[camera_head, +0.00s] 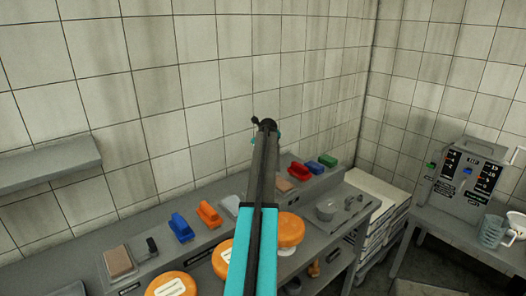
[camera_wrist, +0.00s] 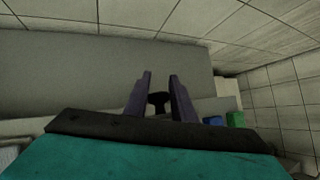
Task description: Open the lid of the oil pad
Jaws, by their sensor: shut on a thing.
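My gripper (camera_wrist: 160,75) shows in the wrist view with its two dark fingers on either side of a dark knob (camera_wrist: 158,101). It is shut on this knob; whether the knob belongs to an oil pad's lid cannot be told. A pinkish-brown pad (camera_head: 283,185) lies on the raised ledge, partly behind my arm. Another brown pad (camera_head: 118,262) sits in a grey tray at the left, with a dark upright handle beside it.
Blue (camera_head: 182,228) and orange (camera_head: 209,214) blocks with handles stand on the ledge, with red, blue and green ones (camera_head: 328,160) further right. Orange cheese wheels (camera_head: 291,229) stand in front. A grey wall shelf (camera_head: 45,162) juts out at the left. A machine (camera_head: 466,180) stands right.

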